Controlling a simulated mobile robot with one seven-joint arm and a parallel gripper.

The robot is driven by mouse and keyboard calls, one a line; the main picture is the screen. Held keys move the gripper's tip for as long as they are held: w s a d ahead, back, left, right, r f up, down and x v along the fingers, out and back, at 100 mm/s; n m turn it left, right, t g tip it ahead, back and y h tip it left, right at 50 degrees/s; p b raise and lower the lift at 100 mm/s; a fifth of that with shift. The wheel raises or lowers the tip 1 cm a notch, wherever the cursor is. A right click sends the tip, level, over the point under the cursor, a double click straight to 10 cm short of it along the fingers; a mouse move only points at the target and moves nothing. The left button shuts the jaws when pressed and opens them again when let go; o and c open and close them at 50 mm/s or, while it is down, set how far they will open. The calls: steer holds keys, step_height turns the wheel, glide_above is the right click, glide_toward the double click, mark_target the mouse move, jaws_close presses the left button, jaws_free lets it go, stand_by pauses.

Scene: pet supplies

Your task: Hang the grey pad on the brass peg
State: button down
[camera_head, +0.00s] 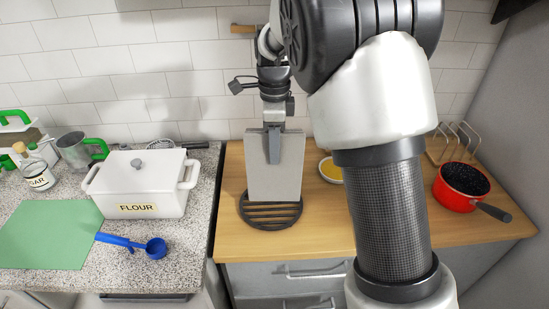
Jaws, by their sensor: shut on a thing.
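The grey pad (275,180) is a flat, light grey rectangle that hangs upright below my gripper (273,148). My gripper is shut on its top edge, with a finger in front of the pad's upper middle. The pad's lower edge appears just above or at a dark slatted trivet; I cannot tell whether they touch. A short brass-brown bar (242,29) shows on the tiled wall above, left of my arm. It may be the brass peg or its mount; my arm hides its right part.
The dark round trivet (270,216) lies on the wooden counter (310,235). A yellow-filled dish (329,170) is partly behind my arm. A red pan (461,187) and wire rack (455,142) stand right. A white FLOUR box (140,190) stands left.

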steer(key=shift+f, duration=1.3)
steer(key=shift+f, duration=0.2)
steer(key=c, duration=1.4)
jaws_free()
steer(key=shift+c, duration=0.2)
steer(key=shift+f, duration=0.1)
